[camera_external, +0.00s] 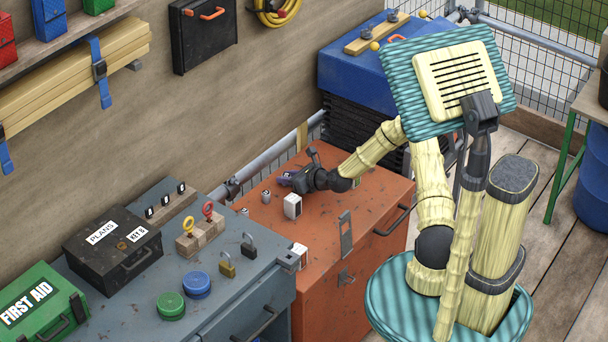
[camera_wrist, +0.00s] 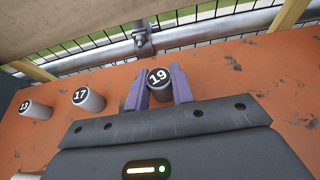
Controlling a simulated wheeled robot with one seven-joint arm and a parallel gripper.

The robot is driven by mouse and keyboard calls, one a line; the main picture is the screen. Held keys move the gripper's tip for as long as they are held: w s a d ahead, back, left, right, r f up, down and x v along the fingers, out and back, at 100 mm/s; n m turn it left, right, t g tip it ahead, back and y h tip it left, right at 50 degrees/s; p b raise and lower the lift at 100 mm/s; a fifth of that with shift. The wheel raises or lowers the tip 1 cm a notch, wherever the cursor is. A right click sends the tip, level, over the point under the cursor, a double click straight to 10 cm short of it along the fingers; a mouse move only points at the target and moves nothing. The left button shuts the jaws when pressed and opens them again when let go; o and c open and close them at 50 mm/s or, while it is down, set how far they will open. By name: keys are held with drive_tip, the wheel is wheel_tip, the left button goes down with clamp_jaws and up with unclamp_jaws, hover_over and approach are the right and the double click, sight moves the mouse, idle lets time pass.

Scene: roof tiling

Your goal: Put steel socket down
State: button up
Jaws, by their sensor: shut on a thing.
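A grey steel socket with a black top marked 19 (camera_wrist: 159,78) stands upright between the purple fingers of my gripper (camera_wrist: 160,90) in the wrist view. My gripper is shut on it. In the external view my gripper (camera_external: 288,179) is low over the back part of the orange cabinet top (camera_external: 345,205), and the held socket is mostly hidden there. I cannot tell whether its base touches the top. Sockets marked 17 (camera_wrist: 88,98) and 13 (camera_wrist: 36,109) stand upright in a row to the left; they also show in the external view, one nearer my gripper (camera_external: 266,196).
A white block (camera_external: 292,206) stands on the orange top just in front of my gripper. A metal rail (camera_wrist: 215,34) and mesh run behind the top. A blue-grey bench (camera_external: 235,270) with padlocks, keys and boxes adjoins at left. A blue case (camera_external: 350,65) stands beyond.

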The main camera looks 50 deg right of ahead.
drive_tip(key=shift+f, duration=0.15)
drive_tip(key=o, duration=1)
drive_tip(key=shift+s+r, duration=0.2)
drive_tip(key=p+v, duration=0.1)
drive_tip(key=v, duration=1)
drive_tip(key=shift+s+r+p, duration=0.1)
drive_tip(key=shift+s+p, duration=0.25)
drive_tip(key=shift+p, duration=0.05)
